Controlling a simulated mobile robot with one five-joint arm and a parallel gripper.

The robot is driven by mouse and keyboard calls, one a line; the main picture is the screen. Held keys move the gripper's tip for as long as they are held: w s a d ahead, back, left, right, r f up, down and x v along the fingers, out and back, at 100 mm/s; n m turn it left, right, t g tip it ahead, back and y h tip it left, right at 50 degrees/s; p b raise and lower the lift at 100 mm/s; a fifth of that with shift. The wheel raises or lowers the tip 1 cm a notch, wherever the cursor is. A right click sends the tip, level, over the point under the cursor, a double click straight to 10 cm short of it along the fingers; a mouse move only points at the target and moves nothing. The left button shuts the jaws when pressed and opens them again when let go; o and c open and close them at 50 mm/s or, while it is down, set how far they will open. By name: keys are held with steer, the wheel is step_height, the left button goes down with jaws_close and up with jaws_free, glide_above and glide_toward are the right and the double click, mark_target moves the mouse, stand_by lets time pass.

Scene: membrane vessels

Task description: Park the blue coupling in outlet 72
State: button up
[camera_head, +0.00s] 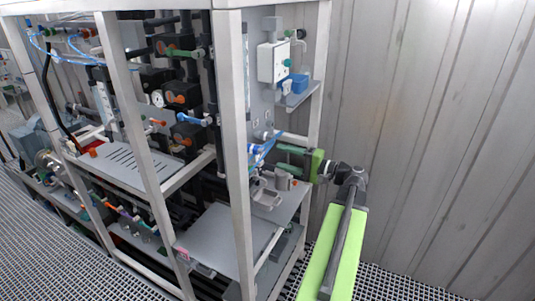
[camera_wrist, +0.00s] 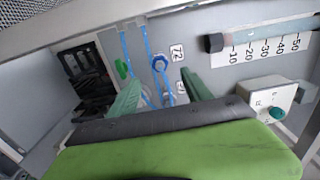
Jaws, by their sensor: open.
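The blue coupling (camera_wrist: 160,63) shows in the wrist view as a round blue fitting with a pale centre, at the grey panel beside the label 72 (camera_wrist: 177,52). I cannot tell how deeply it sits in the outlet. My gripper (camera_wrist: 160,77) is open, with one green finger on each side just below the coupling in the picture. No contact with it shows. In the head view my gripper (camera_head: 276,155) reaches left into the rack, close to blue parts (camera_head: 257,148) at the panel.
A green fitting (camera_wrist: 122,69) and blue hoses (camera_wrist: 127,45) are left of the coupling. A scale (camera_wrist: 265,45) and a white box with a green knob (camera_wrist: 268,98) are at the right. A rack post (camera_head: 236,150) stands left of my gripper.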

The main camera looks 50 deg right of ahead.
steer(key=v, duration=0.6)
steer(key=shift+s, duration=0.2)
